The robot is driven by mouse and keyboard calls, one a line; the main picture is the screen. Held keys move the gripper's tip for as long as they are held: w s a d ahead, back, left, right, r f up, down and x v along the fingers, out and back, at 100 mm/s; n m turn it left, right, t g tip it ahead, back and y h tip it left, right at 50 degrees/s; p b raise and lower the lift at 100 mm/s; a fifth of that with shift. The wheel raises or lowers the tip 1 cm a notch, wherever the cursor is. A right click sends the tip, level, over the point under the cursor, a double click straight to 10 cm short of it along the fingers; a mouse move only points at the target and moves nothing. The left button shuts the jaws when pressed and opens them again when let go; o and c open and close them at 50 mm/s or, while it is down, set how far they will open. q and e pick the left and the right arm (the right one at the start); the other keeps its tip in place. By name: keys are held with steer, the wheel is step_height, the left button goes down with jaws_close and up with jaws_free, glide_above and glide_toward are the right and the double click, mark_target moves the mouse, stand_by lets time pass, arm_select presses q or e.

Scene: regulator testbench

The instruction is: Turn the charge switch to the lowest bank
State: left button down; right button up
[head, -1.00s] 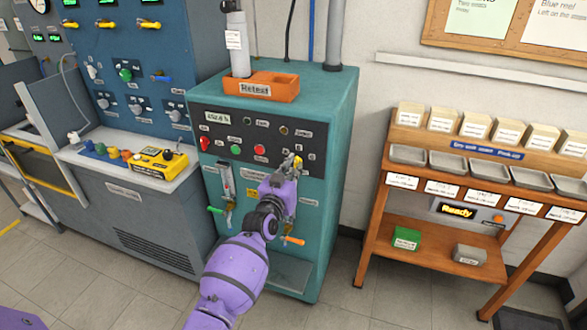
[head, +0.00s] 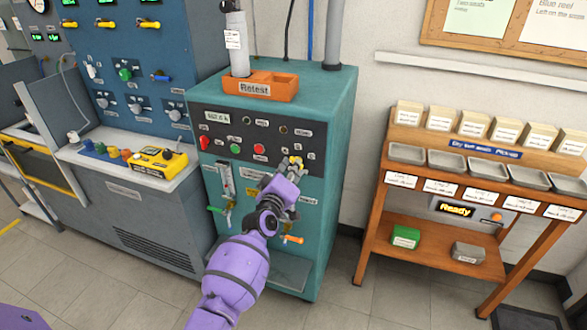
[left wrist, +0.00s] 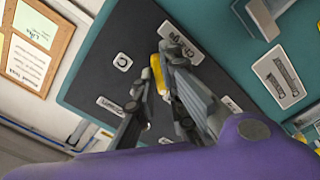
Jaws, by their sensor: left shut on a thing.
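The charge switch (left wrist: 157,72) shows a yellow handle in the left wrist view, beside the "Charge" label (left wrist: 181,43) on the dark control panel. My left gripper (head: 292,166) is at the right part of the panel on the teal cabinet in the head view. Its grey fingers are shut on the yellow handle, and they hide much of the switch. Which bank the switch points to cannot be told. My right gripper is not in view.
The teal cabinet (head: 335,135) carries an orange "Retest" tray (head: 278,88) on top. Red and green buttons sit left of my gripper, and an orange-handled valve (head: 293,239) is below it. A wooden rack (head: 378,215) stands to the right, with clear floor between.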

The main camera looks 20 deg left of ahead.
arm_select(q)
steer(key=shift+n, duration=0.6)
steer(key=c, duration=1.8)
jaws_free()
steer(key=shift+s, duration=0.1)
steer(key=s, duration=1.2)
steer(key=shift+a, duration=0.2)
steer(key=shift+w, duration=0.1)
